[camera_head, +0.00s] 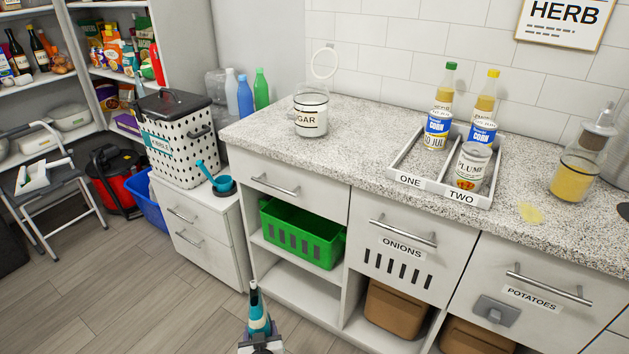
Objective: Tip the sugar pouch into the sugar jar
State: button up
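The sugar jar (311,114) is a clear glass jar with a white label, of which "GAR" can be read. It stands upright at the left end of the speckled counter (365,130). Its round lid (323,62) appears to stand up and open above the back of the jar. How full it is cannot be told, as the label covers most of the glass.
A divided tray (436,196) marked ONE and TWO holds cans and bottles. A jar with yellow contents (574,172) stands near a yellow spill (530,213). The counter between jar and tray is clear.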

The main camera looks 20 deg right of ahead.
jog(key=shift+g+y, duration=0.5)
jog(key=shift+g, duration=0.3)
jog(key=f+b, duration=0.3)
jog(key=f, duration=0.1)
jog(key=shift+s+a, duration=0.15)
jog(key=shift+a, duration=0.15)
jog(key=shift+s+a+r+n, duration=0.2)
jog(key=shift+r+n, duration=0.1)
